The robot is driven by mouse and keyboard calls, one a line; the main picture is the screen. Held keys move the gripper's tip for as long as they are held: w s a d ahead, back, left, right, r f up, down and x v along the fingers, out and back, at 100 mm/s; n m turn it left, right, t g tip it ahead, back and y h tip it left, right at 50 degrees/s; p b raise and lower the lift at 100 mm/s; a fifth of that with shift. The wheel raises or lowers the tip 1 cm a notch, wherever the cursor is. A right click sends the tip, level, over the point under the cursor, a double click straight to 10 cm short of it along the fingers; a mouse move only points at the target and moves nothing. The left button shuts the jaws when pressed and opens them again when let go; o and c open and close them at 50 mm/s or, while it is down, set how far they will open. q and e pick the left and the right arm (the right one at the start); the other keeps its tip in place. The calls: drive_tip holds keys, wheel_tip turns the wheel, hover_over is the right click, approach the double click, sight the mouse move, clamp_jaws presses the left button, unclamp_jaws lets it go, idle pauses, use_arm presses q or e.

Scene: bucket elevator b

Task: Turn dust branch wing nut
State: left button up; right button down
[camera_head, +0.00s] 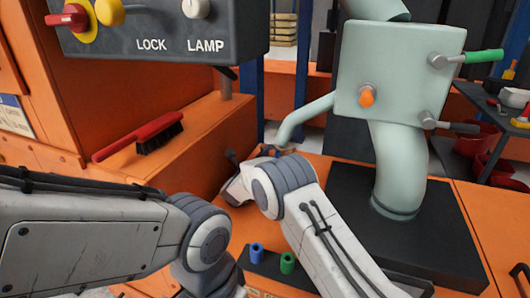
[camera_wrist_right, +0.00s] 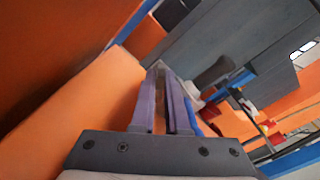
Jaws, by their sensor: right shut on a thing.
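The pale green dust branch (camera_head: 305,114) slopes down to the left from the square housing and ends near my right gripper (camera_head: 268,152). My right gripper is at the branch's lower end, partly hidden by my own wrist. In the right wrist view its two fingers (camera_wrist_right: 168,85) are close together, with a thin brownish part (camera_wrist_right: 161,105) between them. This appears to be the wing nut, mostly covered by the fingers. A blue part (camera_wrist_right: 206,118) shows beside the right finger. My left arm comes in from the left; its gripper is out of view.
A red-handled brush (camera_head: 150,138) lies on the orange ledge at left. A control box (camera_head: 165,35) hangs above. The housing (camera_head: 400,70) carries an orange knob (camera_head: 367,97) and a green handle (camera_head: 484,56). Blue (camera_head: 257,252) and green (camera_head: 288,262) cylinders stand in front.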

drive_tip(key=c, duration=1.2)
unclamp_jaws()
drive_tip(key=shift+c, duration=0.2)
drive_tip(key=shift+s, duration=0.15)
drive_tip(key=p+v, duration=0.2)
drive_tip(key=v, duration=0.4)
drive_tip(key=shift+s+a, duration=0.3)
drive_tip(key=shift+s, duration=0.35)
